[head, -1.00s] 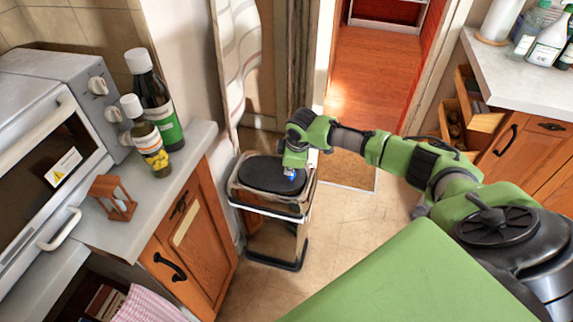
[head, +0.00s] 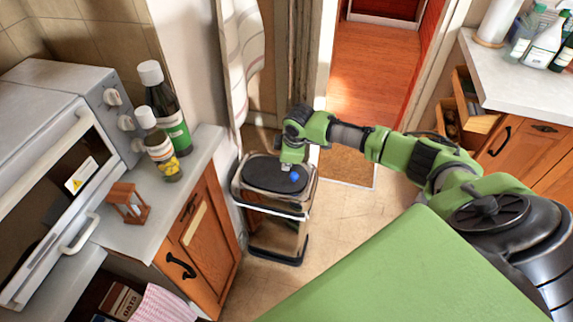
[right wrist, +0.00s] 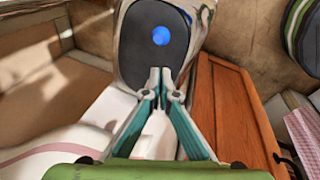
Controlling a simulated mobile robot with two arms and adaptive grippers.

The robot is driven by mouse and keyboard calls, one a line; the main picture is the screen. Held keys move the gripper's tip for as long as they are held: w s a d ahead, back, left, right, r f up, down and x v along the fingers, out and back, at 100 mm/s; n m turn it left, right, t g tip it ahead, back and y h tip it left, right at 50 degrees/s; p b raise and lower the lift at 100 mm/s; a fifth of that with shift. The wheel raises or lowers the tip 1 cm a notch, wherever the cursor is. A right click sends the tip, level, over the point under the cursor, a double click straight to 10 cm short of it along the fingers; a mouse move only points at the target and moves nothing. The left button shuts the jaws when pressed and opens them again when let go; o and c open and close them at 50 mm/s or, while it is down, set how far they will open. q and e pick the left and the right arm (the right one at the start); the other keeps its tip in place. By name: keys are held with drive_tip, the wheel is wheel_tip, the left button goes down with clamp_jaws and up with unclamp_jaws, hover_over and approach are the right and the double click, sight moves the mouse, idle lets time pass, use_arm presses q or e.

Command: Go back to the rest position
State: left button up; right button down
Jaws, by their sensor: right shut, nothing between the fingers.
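My left gripper is not in view.
Open drawers (head: 475,110) are at the right. A doorway (head: 375,75) lies behind my right arm. Floor right of the stool is clear.

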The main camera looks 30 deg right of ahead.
drive_tip(key=s+v, duration=0.1)
drive_tip(key=v, duration=0.7)
drive_tip(key=s+a+f+y, duration=0.1)
drive_tip(key=s+a+f, duration=0.1)
drive_tip(key=s+a, duration=0.3)
drive_tip(key=s+a+f+m+y, duration=0.1)
drive_tip(key=s+a+f, duration=0.25)
drive_tip(key=a, duration=0.45)
drive_tip(key=s+a+f+y, duration=0.1)
drive_tip(key=s+a+f, duration=0.1)
drive_tip(key=s+a, duration=0.35)
drive_tip(key=s+d+r+m+h, duration=0.25)
drive_tip(key=s+m, duration=0.45)
drive_tip(key=s, duration=0.7)
wheel_tip(320, 180, down, 26)
drive_tip(key=s+g, duration=0.1)
drive_tip(key=s, duration=0.1)
drive_tip(key=s+d+f, duration=0.1)
drive_tip(key=s+f, duration=0.7)
drive_tip(key=s+d+f+g, duration=0.1)
drive_tip(key=s+d+f, duration=0.1)
drive_tip(key=s+f, duration=0.6)
drive_tip(key=shift+s+d+f, duration=0.25)
drive_tip(key=shift+s, duration=0.1)
